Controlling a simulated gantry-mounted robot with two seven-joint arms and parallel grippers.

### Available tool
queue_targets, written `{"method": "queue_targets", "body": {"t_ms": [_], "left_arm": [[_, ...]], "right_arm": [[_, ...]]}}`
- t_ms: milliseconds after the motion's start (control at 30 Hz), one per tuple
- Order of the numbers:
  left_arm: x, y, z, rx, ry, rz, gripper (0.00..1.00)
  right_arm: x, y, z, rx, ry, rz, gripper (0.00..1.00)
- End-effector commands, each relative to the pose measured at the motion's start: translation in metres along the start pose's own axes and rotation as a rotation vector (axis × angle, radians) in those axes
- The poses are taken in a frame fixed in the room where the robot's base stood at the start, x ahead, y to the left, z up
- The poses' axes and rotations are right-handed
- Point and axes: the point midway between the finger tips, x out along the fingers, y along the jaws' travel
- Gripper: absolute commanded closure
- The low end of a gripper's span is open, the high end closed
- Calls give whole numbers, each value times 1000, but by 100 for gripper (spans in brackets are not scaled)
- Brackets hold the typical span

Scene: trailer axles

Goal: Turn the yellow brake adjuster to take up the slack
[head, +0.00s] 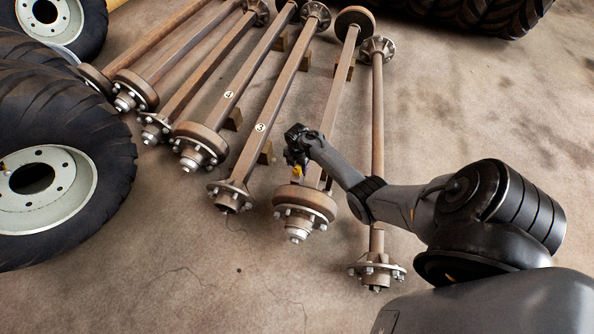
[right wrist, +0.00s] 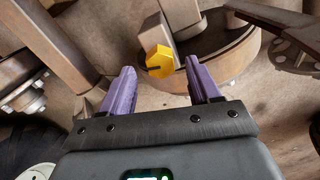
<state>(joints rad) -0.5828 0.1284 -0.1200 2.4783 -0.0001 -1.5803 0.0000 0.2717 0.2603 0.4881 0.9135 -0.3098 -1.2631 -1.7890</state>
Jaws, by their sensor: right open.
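The yellow brake adjuster (right wrist: 160,62) is a small faceted knob with a dark slot, beside the brown brake drum (right wrist: 225,50) at an axle's end. My right gripper (right wrist: 158,72) is open, with its purple fingers on either side of the adjuster in the picture. The adjuster looks slightly beyond the fingertips; I cannot tell whether they touch it. In the head view my right gripper (head: 297,160) reaches down over the axle behind its drum (head: 304,200), and a bit of yellow (head: 297,172) shows there. My left gripper is not in view.
Several axles lie side by side on wooden blocks. A bare axle with a hub flange (head: 376,270) lies to the right, under my right arm. A numbered axle (head: 262,125) lies to the left. Large tyres (head: 60,140) stand at the left. The concrete floor in front is clear.

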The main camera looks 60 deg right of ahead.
Motion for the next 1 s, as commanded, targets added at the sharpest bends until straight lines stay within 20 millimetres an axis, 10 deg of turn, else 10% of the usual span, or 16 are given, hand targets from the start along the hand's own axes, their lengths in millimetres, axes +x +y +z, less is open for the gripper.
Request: {"method": "queue_targets", "body": {"t_ms": [600,1000], "left_arm": [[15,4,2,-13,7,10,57],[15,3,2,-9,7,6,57]], "right_arm": [[24,0,0,0,-1,1,38],[24,0,0,0,-1,0,94]]}}
